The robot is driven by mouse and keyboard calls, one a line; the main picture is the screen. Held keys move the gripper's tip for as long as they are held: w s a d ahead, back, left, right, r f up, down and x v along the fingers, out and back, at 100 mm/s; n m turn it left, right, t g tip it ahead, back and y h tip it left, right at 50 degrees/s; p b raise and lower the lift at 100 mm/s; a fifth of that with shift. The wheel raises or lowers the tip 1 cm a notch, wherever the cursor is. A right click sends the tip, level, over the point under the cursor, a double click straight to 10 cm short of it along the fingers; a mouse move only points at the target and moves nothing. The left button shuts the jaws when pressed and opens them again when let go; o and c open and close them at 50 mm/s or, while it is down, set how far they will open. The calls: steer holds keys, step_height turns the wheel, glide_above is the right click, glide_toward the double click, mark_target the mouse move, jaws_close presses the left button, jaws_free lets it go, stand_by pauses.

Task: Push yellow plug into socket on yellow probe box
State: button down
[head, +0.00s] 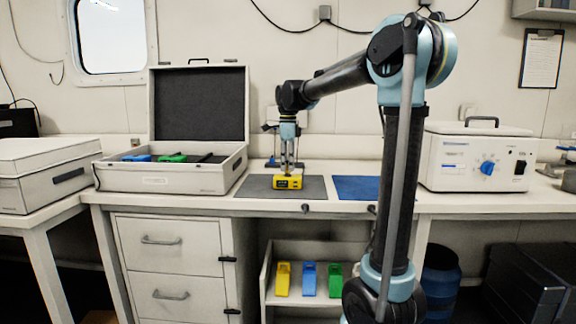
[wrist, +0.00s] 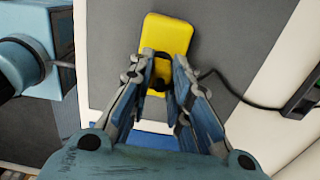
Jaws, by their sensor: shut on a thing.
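The yellow probe box (head: 288,183) sits on the dark grey mat on the bench. It also shows at the top of the wrist view (wrist: 167,33). My gripper (head: 288,166) points down at the box from above. In the wrist view my gripper (wrist: 162,78) has its fingertips at the box's near end, shut on a small dark piece, apparently the plug (wrist: 160,84). A thin dark cable runs right from beside the fingers. The fingers hide most of the plug and the socket, so I cannot tell how far the plug is in.
The grey mat (head: 254,187) has a blue mat (head: 356,188) to its right. An open case (head: 170,179) with blue and green items stands left, a white instrument (head: 475,160) right. A dark item (wrist: 303,95) lies at the cable's end. Yellow, blue and green items stand on a shelf below.

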steer(key=shift+f, duration=0.3)
steer(key=c, duration=1.4)
jaws_free()
step_height(320, 180, up, 12)
steer(key=shift+w+f, duration=0.1)
steer(key=shift+d, duration=0.15)
steer(key=s+d+f+n+t, duration=0.1)
steer(key=s+d+f+n, duration=0.6)
steer(key=s+d+f, duration=0.3)
steer(key=s+d+f+n+t, duration=0.1)
steer(key=s+d+f+n, duration=0.6)
steer(key=s+f, duration=0.5)
steer(key=s+d+f+n, duration=0.1)
steer(key=s+f, duration=0.2)
steer(key=f, duration=0.1)
steer(key=s+d+f+n, duration=0.2)
steer(key=s+f, duration=0.1)
steer(key=f, duration=0.1)
steer(key=s+d+f+n, duration=0.1)
steer(key=s+f, duration=0.3)
steer(key=f, duration=0.1)
steer(key=shift+d+n, duration=0.25)
steer(key=shift+n, duration=0.05)
